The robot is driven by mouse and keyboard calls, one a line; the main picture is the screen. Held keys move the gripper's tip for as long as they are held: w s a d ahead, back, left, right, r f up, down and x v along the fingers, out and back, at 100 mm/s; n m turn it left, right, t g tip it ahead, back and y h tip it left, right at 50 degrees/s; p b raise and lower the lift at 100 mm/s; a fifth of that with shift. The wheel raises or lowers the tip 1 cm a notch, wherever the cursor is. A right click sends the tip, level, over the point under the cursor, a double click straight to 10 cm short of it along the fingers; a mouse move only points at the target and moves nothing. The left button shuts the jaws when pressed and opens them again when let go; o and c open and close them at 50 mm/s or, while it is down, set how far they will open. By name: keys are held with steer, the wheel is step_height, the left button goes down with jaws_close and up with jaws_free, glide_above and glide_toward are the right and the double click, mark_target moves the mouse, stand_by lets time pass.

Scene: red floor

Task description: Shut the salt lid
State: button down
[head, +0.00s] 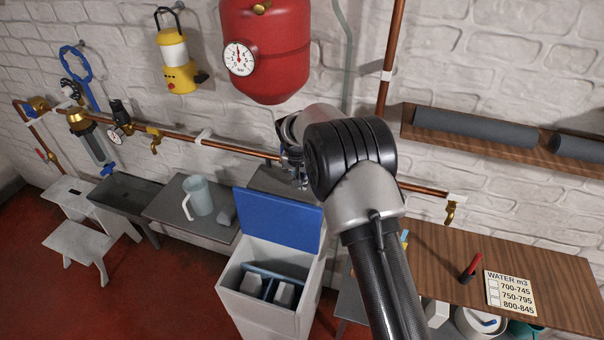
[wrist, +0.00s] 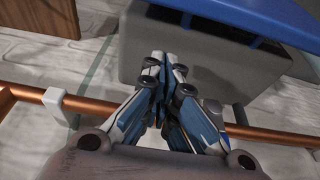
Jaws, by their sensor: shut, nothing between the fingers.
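The salt bin (head: 270,310) is a white box with its top open in the head view. Its blue lid (head: 278,222) stands raised at the back edge, leaning against nothing that I can make out. Inside the opening are grey blocks and a blue divider. In the wrist view the blue lid (wrist: 250,20) crosses the upper right, above a grey body (wrist: 205,60). My gripper (wrist: 160,58) is shut and empty, its fingertips in front of that grey body. In the head view my arm largely hides my gripper, which is behind and above the raised lid.
A copper pipe (head: 240,148) runs along the white brick wall behind the bin. A red tank (head: 265,50) hangs above. A grey bench with a jug (head: 198,196) stands left, a wooden table (head: 520,285) right. Red floor lies open at the front left.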

mark_target(302, 199)
steer(key=x, duration=0.2)
steer(key=shift+f, duration=0.25)
steer(key=s, duration=0.2)
steer(key=s+a, duration=0.1)
steer(key=shift+s+a+r+b, duration=0.1)
steer(key=shift+s+r+b, duration=0.05)
steer(key=shift+r+b, duration=0.2)
steer(key=shift+s+f, duration=0.15)
